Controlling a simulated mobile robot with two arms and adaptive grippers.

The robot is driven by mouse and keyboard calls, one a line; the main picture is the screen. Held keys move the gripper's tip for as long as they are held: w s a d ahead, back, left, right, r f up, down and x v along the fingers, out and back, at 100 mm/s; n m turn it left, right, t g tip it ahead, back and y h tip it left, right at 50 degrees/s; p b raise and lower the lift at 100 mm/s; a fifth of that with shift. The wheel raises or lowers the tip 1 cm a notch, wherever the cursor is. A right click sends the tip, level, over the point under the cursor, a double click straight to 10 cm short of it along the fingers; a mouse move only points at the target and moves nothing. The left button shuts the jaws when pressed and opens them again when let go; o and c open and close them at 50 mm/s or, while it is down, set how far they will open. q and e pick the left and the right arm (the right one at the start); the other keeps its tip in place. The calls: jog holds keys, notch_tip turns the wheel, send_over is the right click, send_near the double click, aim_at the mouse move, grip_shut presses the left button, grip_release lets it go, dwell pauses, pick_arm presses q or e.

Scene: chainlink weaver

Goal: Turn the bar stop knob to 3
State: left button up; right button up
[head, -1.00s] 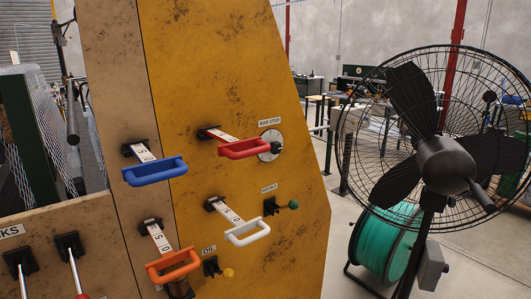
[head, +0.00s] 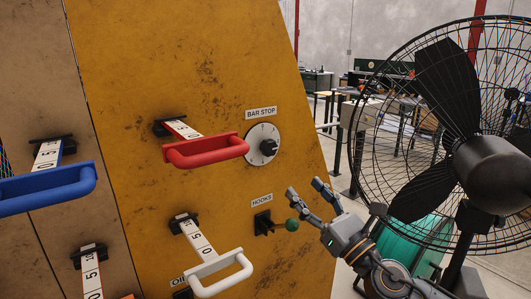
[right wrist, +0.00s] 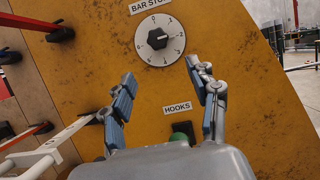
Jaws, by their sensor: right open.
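The bar stop knob (head: 268,147) is a small black knob on a round pale dial (head: 253,152), under the BAR STOP label (head: 261,113) on the yellow panel. In the right wrist view the knob (right wrist: 157,38) is at the top centre, with small numbers around it. I cannot surely tell which number it points at. My right gripper (head: 305,187) is open and empty, below and to the right of the dial in the head view. In the right wrist view its fingers (right wrist: 161,71) stand apart, below the dial and not touching it. My left gripper is not in view.
A red handle (head: 207,150) juts out left of the dial. The HOOKS lever with a green ball (head: 291,224) is close to my right gripper. A white handle (head: 220,273) and a blue handle (head: 45,189) also stick out. A large caged fan (head: 450,90) stands at the right.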

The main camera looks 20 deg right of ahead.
aim_at(272, 151)
jog(key=p+x, duration=0.4)
jog(key=x, duration=0.8)
jog(key=shift+s+a+r, duration=0.15)
jog(key=shift+s, duration=0.05)
jog(key=shift+w+a+r+p, duration=0.1)
jog(key=shift+w+p, duration=0.2)
jog(key=shift+w, duration=0.05)
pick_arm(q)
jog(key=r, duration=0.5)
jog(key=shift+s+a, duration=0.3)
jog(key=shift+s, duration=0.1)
pick_arm(e)
jog(key=shift+w, duration=0.3)
jog(key=shift+c, duration=0.5)
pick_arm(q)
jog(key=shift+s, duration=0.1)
pick_arm(e)
jog(key=shift+a, duration=0.1)
jog(key=c, duration=1.1)
